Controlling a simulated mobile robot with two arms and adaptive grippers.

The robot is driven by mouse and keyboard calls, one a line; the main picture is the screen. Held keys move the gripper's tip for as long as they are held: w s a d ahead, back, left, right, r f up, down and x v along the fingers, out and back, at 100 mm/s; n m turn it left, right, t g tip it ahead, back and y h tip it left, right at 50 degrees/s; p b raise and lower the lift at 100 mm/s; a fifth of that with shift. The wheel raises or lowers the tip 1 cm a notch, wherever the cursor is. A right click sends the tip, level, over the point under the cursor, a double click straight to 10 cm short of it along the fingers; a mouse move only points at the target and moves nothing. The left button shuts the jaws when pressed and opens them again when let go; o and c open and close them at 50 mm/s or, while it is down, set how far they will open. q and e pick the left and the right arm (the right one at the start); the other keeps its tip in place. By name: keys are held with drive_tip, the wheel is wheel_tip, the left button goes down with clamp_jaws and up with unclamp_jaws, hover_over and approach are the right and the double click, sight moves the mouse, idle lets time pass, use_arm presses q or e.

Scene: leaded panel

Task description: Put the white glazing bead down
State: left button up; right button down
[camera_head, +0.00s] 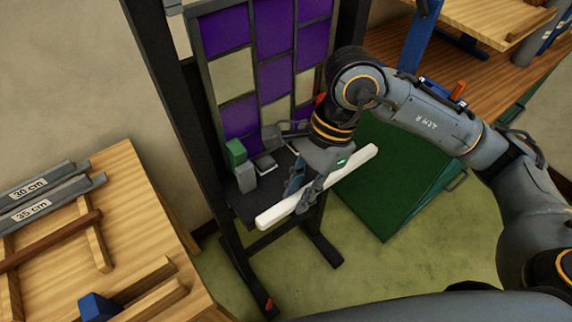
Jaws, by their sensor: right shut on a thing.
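The white glazing bead (273,215) is a long pale bar, held aslant in front of the dark stand. My right gripper (305,203) is shut on it near its middle, with its fingers pointing down. One end of the bead points to the lower left and the other to the upper right, in front of the green surface. The bead looks clear of the floor, but I cannot tell its exact height. My left gripper is not in view.
The leaded panel (232,76) with purple and pale panes stands upright behind. Its dark shelf (246,207) holds several small blocks, one a green block (236,152). A wooden table (142,215) with labelled bars stands left. A green box (392,190) stands right.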

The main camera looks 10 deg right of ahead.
drive_tip(key=w+f+p, duration=0.3)
drive_tip(key=w, duration=0.5)
hover_over(279, 187)
drive_tip(key=f, duration=0.3)
drive_tip(key=d+f+p, duration=0.1)
drive_tip(key=shift+s+f, duration=0.35)
drive_tip(key=shift+s, duration=0.05)
drive_tip(key=shift+w+f, duration=0.6)
drive_tip(key=shift+f, duration=0.2)
wheel_tip(279, 187, down, 2)
drive_tip(key=shift+f+p, duration=0.1)
drive_tip(key=shift+p, duration=0.95)
drive_tip(key=shift+f, duration=0.35)
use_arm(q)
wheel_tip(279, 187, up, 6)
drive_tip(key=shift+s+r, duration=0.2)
use_arm(e)
drive_tip(key=shift+f, duration=0.1)
use_arm(q)
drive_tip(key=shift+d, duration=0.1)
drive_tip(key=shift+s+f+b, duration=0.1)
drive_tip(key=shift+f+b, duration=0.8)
drive_tip(key=shift+b, duration=0.05)
use_arm(e)
drive_tip(key=shift+f, duration=0.65)
drive_tip(key=shift+r, duration=0.1)
